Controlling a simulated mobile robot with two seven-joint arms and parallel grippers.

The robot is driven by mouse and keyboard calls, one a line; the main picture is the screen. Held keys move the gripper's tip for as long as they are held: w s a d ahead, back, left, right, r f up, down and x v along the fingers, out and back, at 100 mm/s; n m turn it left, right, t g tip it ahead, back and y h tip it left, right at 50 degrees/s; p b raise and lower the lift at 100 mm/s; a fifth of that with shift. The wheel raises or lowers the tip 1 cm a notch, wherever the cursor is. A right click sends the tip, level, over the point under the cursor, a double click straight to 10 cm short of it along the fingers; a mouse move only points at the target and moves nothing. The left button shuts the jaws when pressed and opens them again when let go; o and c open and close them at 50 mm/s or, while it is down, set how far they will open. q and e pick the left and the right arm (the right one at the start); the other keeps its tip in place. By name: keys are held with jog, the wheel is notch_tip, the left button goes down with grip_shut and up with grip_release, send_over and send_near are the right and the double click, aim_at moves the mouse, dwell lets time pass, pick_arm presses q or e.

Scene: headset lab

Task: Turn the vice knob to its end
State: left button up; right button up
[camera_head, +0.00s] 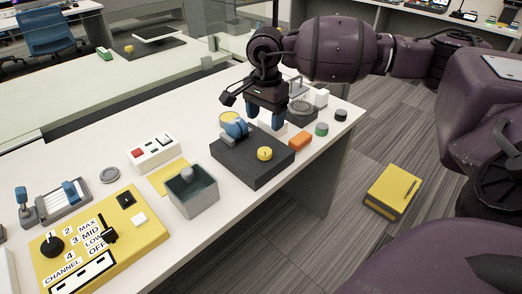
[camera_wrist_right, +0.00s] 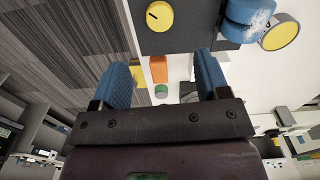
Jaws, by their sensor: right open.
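A black box (camera_head: 240,165) stands on the white table. On its top are a yellow knob (camera_head: 264,153) with a dark mark and a blue rounded part (camera_head: 236,129) beside a yellow disc (camera_head: 230,117). I cannot tell for sure which part is the vice knob. In the right wrist view the yellow knob (camera_wrist_right: 159,16) and the blue part (camera_wrist_right: 247,20) show at the top, beyond the fingers. My right gripper (camera_head: 265,117) is open and empty, pointing down above the far side of the black box, apart from the knob. My left gripper is not in view.
An orange block (camera_head: 300,141), a green cap (camera_head: 322,129) and a black cap (camera_head: 341,115) lie right of the box. A yellow box (camera_head: 392,191) is on the floor.

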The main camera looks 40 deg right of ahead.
aim_at(265, 151)
notch_tip(265, 151, down, 9)
jog(key=shift+r+b, duration=0.1)
jog(key=shift+b, duration=0.7)
jog(key=shift+f, duration=0.9)
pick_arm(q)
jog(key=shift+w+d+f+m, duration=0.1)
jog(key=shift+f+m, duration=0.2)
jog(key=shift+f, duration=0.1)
pick_arm(e)
jog(key=shift+c, duration=0.2)
jog(key=c, duration=0.9)
